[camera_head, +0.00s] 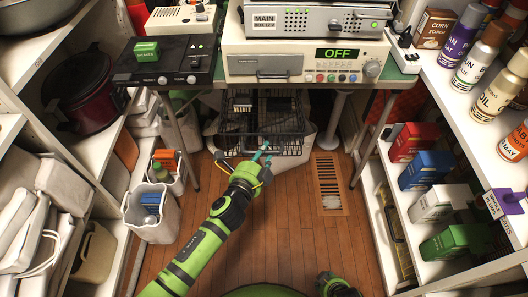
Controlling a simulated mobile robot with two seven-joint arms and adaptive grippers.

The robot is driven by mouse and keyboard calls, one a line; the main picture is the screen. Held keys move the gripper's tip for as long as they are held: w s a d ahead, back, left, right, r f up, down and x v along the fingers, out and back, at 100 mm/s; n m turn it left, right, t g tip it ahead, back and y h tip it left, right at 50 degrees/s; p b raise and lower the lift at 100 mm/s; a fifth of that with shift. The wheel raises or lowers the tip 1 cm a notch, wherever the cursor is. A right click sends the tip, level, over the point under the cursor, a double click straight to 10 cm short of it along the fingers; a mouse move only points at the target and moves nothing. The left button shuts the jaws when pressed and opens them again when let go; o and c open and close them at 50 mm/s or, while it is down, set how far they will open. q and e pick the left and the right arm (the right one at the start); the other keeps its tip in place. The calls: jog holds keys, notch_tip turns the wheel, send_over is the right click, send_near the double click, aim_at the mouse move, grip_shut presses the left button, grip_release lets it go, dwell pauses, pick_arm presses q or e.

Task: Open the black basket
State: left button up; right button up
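The black wire basket (290,143) hangs under the green-edged table in the middle of the head view. Dark items show inside it behind the wire front. I cannot tell whether a fingertip touches the wire. Only a dark and green part of my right arm shows at the bottom edge, and its gripper is out of view.
A power supply reading OFF (303,62) and a black breaker box (166,61) stand on the table. A white bin (152,212) stands on the floor at left. Shelves line both sides. A floor vent (328,182) lies right of my gripper, and the wooden floor between is clear.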

pick_arm(q)
jog(key=v, duration=1.2)
dwell(0.6)
